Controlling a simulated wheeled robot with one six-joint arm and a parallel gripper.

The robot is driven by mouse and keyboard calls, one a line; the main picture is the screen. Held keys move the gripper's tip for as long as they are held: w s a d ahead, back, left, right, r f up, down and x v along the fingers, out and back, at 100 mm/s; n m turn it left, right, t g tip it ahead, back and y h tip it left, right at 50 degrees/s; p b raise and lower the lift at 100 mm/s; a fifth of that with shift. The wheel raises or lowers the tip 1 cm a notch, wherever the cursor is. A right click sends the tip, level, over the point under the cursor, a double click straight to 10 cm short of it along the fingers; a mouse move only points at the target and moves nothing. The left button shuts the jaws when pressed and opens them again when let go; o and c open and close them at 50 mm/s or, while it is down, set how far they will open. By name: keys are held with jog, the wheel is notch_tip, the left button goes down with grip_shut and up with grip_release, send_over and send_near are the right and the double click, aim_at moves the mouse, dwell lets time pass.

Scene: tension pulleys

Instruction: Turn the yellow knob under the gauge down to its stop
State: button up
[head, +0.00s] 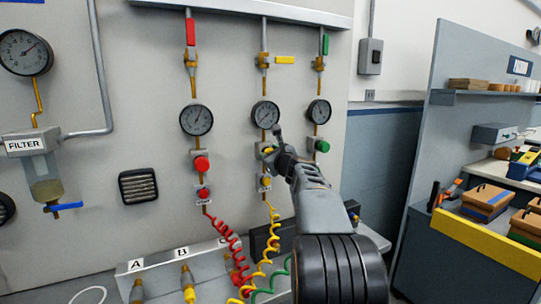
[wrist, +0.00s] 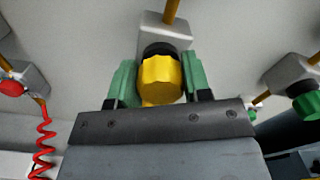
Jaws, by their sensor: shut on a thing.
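The yellow knob (wrist: 161,78) sits on a grey regulator block (wrist: 165,31) on the wall, with a black collar behind it. In the wrist view it is between the two green fingers of my gripper (wrist: 160,84), which is shut on it. In the head view the yellow knob (head: 268,150) shows only in part, at the left of my gripper (head: 272,154). The middle gauge (head: 266,114) hangs right above it, with a white face and black rim; its reading is too small to tell.
A red knob (head: 202,164) is to the left and a green knob (head: 322,146) to the right, each under its own gauge. Coiled red (head: 222,236) and yellow (head: 272,232) hoses hang below. A yellow lever (head: 285,60) is above the middle gauge.

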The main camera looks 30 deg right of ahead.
jog(key=shift+f, duration=0.1)
jog(key=shift+f+n+b, duration=0.15)
jog(key=shift+n+b, duration=0.85)
jog(key=shift+b, duration=0.15)
jog(key=n+b, duration=0.3)
jog(key=n, duration=0.1)
jog(key=shift+a+f+b, duration=0.1)
jog(key=shift+b, duration=0.3)
jog(key=n+b, duration=0.2)
jog(key=n, duration=0.2)
jog(key=shift+n+b, duration=1.15)
jog(key=shift+n, duration=0.35)
jog(key=o, duration=0.9)
